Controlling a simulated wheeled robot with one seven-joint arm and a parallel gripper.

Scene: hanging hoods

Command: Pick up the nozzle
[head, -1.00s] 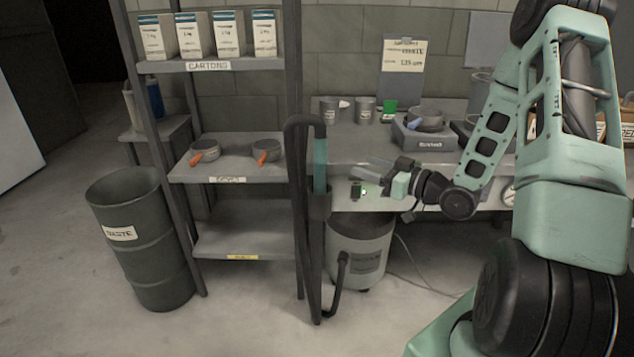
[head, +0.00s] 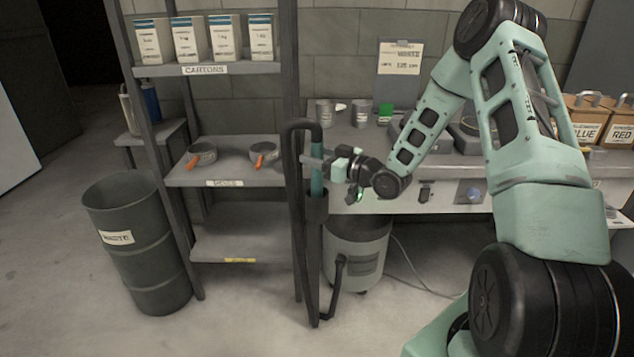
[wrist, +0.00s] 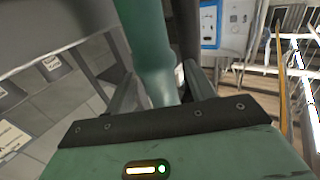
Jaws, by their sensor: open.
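The nozzle is a teal tube (head: 317,178) on a black hose, standing upright in a dark holder at the bench's left end. It also shows large in the wrist view (wrist: 147,45), running down from the top edge between my fingers. My gripper (head: 313,162) is open at the height of the teal part, with its fingers pointing left in the head view. In the wrist view one finger lies on each side of the tube. I cannot tell whether either finger touches it. The tube's lower end is hidden behind my gripper body in the wrist view.
The grey shelf rack (head: 230,172) with cartons and two orange-handled pans stands just left of the nozzle. The bench (head: 345,160) is behind and right, with cans on it. A grey canister (head: 357,255) stands below. The floor in front is clear.

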